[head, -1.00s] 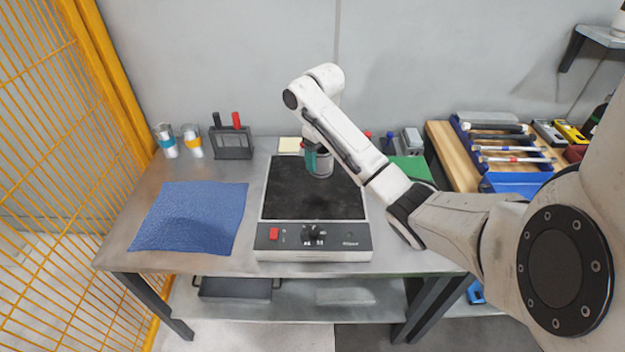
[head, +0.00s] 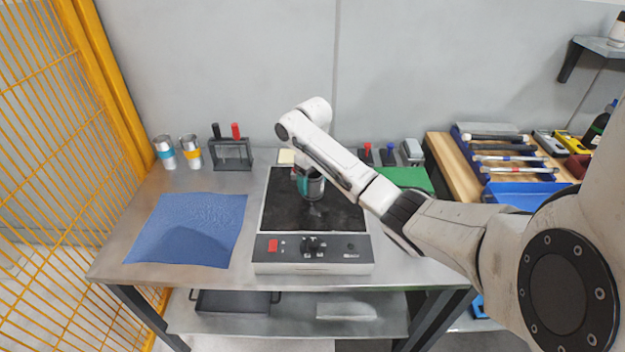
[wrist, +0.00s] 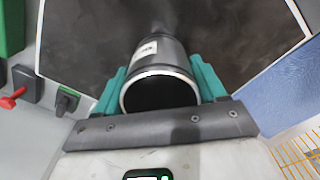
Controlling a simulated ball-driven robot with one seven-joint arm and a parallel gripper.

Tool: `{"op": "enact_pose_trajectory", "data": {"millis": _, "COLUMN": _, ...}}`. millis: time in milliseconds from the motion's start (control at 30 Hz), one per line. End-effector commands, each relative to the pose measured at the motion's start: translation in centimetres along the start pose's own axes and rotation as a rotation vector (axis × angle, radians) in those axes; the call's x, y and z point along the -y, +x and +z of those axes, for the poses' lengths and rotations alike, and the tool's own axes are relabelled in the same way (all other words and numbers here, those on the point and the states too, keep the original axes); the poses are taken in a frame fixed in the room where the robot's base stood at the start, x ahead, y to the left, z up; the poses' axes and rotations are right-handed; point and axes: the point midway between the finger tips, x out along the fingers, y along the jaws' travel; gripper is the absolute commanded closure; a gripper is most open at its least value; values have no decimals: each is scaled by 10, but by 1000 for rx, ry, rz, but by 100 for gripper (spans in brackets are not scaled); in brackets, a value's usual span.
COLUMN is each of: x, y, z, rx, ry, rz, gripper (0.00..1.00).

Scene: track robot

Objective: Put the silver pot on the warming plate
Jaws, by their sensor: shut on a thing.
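The silver pot (head: 314,188) is a small open-topped metal cylinder. It also shows in the wrist view (wrist: 160,62), upright between the two teal fingers. My gripper (head: 303,184) is shut on it from both sides. The warming plate (head: 281,210) is a black square top on a pale base, with a red switch and knobs on its front panel. The pot is over the back right part of the plate's black top. I cannot tell whether its bottom touches the surface.
A blue cloth (head: 188,229) lies left of the plate. Two banded metal cups (head: 190,152) and a dark rack (head: 231,154) stand at the back left. A green mat (head: 405,178) and a tool tray (head: 520,189) lie to the right. Yellow mesh fencing (head: 60,150) borders the left.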

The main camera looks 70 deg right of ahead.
Motion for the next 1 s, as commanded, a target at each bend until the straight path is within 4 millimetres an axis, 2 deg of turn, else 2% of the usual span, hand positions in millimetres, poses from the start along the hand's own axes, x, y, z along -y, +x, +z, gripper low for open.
{"op": "enact_pose_trajectory", "data": {"millis": 67, "x": 0, "y": 2, "z": 0, "rx": 0, "ry": 0, "rz": 0, "gripper": 75}}
{"op": "enact_pose_trajectory", "data": {"millis": 100, "x": 0, "y": 2, "z": 0, "rx": 0, "ry": -1, "rz": 0, "gripper": 28}}
{"op": "enact_pose_trajectory", "data": {"millis": 367, "x": 0, "y": 2, "z": 0, "rx": 0, "ry": 0, "rz": 0, "gripper": 3}}
{"op": "enact_pose_trajectory", "data": {"millis": 600, "x": 0, "y": 2, "z": 0, "rx": 0, "ry": 0, "rz": 0, "gripper": 3}}
{"op": "enact_pose_trajectory", "data": {"millis": 733, "x": 0, "y": -5, "z": 0, "rx": -1, "ry": 0, "rz": 0, "gripper": 3}}
{"op": "enact_pose_trajectory", "data": {"millis": 867, "x": 0, "y": -24, "z": -1, "rx": -3, "ry": -1, "rz": 0, "gripper": 3}}
{"op": "enact_pose_trajectory", "data": {"millis": 1000, "x": 1, "y": -55, "z": -2, "rx": -5, "ry": -2, "rz": 1, "gripper": 3}}
